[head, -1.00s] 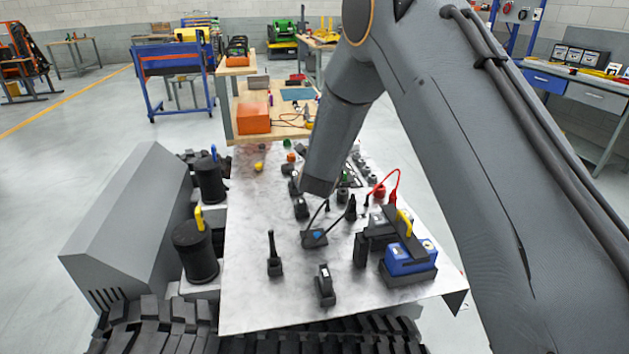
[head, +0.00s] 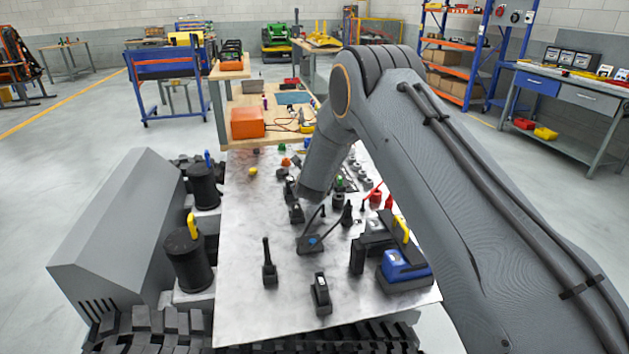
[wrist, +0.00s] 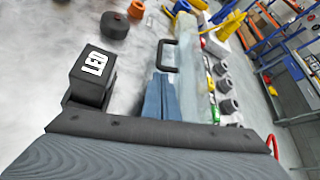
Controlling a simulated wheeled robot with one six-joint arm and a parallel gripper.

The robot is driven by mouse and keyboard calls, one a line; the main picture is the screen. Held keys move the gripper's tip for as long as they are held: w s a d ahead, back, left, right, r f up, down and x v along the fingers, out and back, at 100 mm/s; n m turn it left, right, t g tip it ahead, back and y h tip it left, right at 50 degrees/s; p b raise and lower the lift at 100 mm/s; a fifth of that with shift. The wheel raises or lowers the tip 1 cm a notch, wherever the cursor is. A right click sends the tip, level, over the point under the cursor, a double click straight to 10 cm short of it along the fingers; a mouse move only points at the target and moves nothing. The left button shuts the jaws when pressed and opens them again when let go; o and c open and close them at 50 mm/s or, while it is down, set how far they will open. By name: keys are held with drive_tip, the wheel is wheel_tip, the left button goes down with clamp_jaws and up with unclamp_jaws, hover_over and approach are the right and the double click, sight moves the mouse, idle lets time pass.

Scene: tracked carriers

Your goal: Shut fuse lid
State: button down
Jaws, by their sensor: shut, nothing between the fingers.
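In the wrist view a clear lid panel (wrist: 192,75) with a black loop handle (wrist: 165,60) stands raised, seen nearly edge-on. Small green and red fuse-like parts (wrist: 211,85) show just to its right. My gripper (wrist: 159,76) has its blue-grey fingers together and empty. The fingertips appear just below the handle and left of the panel; I cannot tell whether they touch either. In the head view my arm covers most of that area, and the gripper and lid cannot be made out there.
The metal deck (head: 240,310) also holds black levers (head: 268,265), a blue unit with a yellow handle (head: 404,267) and round knobs. Two black cylinders (head: 188,255) (head: 205,188) stand beyond its left edge.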

drive_tip(key=shift+w+f, duration=0.15)
drive_tip(key=shift+w, duration=0.25)
drive_tip(key=shift+d, duration=0.1)
drive_tip(key=shift+d, duration=0.1)
